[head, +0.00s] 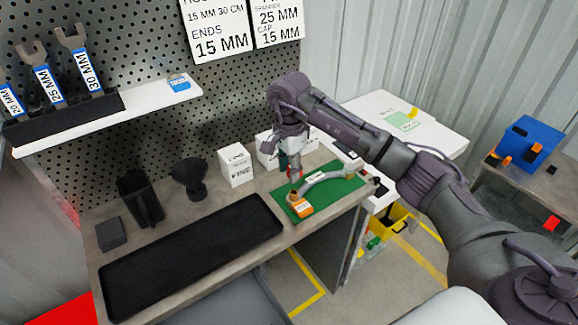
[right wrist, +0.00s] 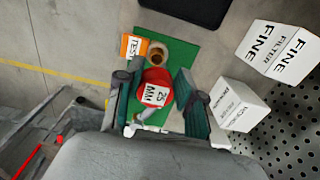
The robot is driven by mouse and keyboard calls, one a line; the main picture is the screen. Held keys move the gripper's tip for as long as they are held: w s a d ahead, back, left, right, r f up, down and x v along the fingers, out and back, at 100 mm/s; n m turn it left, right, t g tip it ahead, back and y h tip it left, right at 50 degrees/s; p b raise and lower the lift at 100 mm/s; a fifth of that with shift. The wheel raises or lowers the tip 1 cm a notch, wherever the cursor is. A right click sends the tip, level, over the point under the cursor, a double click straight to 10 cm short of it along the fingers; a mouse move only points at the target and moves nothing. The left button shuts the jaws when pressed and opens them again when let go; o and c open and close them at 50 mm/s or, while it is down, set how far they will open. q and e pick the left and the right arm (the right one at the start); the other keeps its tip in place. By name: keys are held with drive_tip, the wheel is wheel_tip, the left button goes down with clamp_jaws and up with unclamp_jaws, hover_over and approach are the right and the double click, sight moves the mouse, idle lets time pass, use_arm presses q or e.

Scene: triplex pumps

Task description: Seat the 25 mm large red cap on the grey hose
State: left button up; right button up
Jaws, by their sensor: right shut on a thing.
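The red cap (right wrist: 156,80), labelled 25 MM, sits between the two fingers of my right gripper (right wrist: 153,88), which is shut on it. In the head view my right gripper (head: 293,166) points down over the green mat, close above the near end of the grey hose. The grey hose (head: 322,179) lies curved on the mat with its open end towards the left. In the right wrist view the hose's open end (right wrist: 158,53) shows a brownish inside, just beyond the cap; the cap looks apart from it. My left gripper is out of view.
An orange test tag (head: 302,209) lies by the hose end on the green mat (head: 284,193). White boxes (head: 236,165) stand behind and left. A black funnel (head: 189,178) and a long black tray (head: 190,243) are further left. A shelf with spanners hangs above.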

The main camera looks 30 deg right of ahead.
drive_tip(key=b, duration=0.5)
hover_over(289, 200)
drive_tip(key=shift+f, duration=2.9)
drive_tip(key=shift+f+b, duration=1.4)
drive_tip(key=shift+f, duration=0.15)
drive_tip(key=o, duration=0.8)
wheel_tip(289, 200, up, 12)
drive_tip(key=shift+r, duration=0.1)
